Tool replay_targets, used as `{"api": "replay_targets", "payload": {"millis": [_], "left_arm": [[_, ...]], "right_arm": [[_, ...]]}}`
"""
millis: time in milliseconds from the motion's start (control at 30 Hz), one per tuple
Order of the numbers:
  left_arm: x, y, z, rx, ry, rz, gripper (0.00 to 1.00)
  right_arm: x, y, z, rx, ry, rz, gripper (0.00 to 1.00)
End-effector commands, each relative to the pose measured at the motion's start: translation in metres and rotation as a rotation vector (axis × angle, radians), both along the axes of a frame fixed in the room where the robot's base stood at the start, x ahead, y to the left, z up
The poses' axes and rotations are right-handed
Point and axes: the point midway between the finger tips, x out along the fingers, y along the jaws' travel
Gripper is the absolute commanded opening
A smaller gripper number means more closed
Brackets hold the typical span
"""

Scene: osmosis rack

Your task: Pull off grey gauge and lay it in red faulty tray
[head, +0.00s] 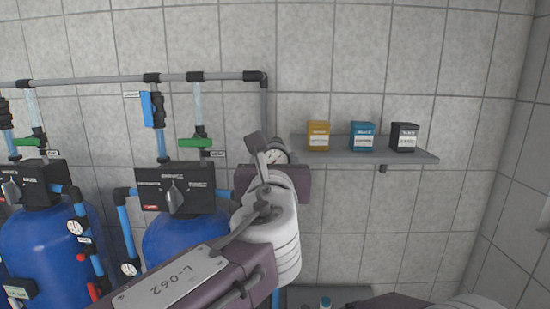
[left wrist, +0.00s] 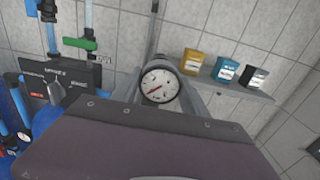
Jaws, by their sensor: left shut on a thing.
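The grey gauge (head: 277,157) has a round white dial. In the left wrist view the gauge (left wrist: 159,86) faces me with a dark rim and a red needle. My left gripper (head: 266,152) is shut on the gauge, with a finger on either side in the left wrist view. The gauge is in front of the grey vertical pipe (head: 264,105); I cannot tell whether it still joins the pipe, as my gripper hides its lower part. The red faulty tray is not in view. My right gripper is not in view.
A grey wall shelf (head: 415,157) to the right holds a yellow box (head: 318,136), a blue box (head: 362,136) and a black box (head: 404,137). Blue tanks (head: 180,240) with black control heads (head: 175,187) and pipes stand left. The tiled wall below the shelf is bare.

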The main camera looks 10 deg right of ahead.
Motion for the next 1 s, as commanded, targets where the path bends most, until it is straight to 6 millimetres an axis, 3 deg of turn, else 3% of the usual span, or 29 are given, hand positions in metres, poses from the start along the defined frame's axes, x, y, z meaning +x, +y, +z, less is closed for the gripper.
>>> {"api": "replay_targets", "payload": {"millis": [1000], "left_arm": [[-0.034, 0.010, 0.000, -0.001, 0.000, 0.000, 0.00]], "right_arm": [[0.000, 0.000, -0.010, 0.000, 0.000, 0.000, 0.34]]}}
